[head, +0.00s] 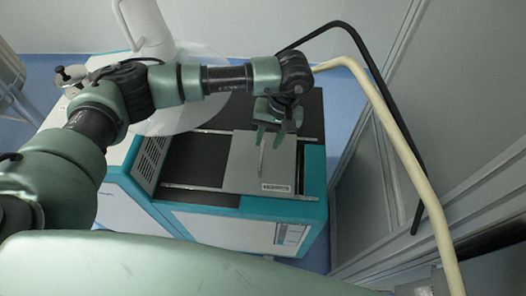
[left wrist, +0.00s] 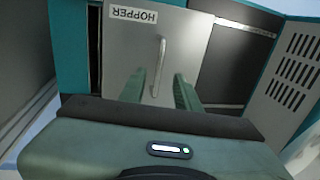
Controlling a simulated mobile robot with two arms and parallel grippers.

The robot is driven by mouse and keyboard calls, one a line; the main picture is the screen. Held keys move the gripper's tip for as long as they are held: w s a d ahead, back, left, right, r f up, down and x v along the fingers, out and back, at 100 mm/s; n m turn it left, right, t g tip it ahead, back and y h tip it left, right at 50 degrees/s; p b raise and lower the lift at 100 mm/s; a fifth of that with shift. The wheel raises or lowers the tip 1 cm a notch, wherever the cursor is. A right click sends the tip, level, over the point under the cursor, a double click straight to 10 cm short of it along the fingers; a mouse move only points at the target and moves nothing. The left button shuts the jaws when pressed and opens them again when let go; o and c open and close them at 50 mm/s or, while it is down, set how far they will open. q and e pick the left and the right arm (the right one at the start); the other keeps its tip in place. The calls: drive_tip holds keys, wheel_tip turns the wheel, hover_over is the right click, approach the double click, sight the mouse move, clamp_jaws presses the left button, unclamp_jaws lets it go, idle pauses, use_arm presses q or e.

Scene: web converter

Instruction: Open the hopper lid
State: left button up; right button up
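The hopper lid (head: 243,165) is a light grey sliding panel on top of the teal and white machine. It bears a HOPPER label (left wrist: 132,14) and a slim bar handle (left wrist: 162,52). Dark openings lie beside the lid, and it sits between two metal rails. My left gripper (head: 269,140) points down over the lid near the handle's far end. In the left wrist view its two fingers (left wrist: 160,78) are apart, with the handle's end lined up between them. Contact with the handle cannot be told. My right gripper is not in view.
The machine's body (head: 230,225) stands on a blue floor. A pale yellow pipe (head: 398,130) and a black hose (head: 413,150) curve down at the right beside a grey framed wall. A large translucent disc (head: 185,110) and a white cylinder stand behind my left arm.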

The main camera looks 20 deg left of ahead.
sight(261, 157)
use_arm(q)
drive_tip(key=f+p, duration=0.1)
drive_tip(key=f, duration=0.2)
drive_tip(key=a+f, duration=0.1)
drive_tip(key=f, duration=0.2)
drive_tip(key=shift+s+a+p, duration=0.1)
drive_tip(key=shift+s+p, duration=0.05)
drive_tip(key=shift+p, duration=0.25)
drive_tip(key=shift+a+f, duration=0.1)
drive_tip(key=shift+f, duration=0.45)
drive_tip(key=shift+c, duration=0.2)
clamp_jaws()
drive_tip(key=shift+a, duration=0.1)
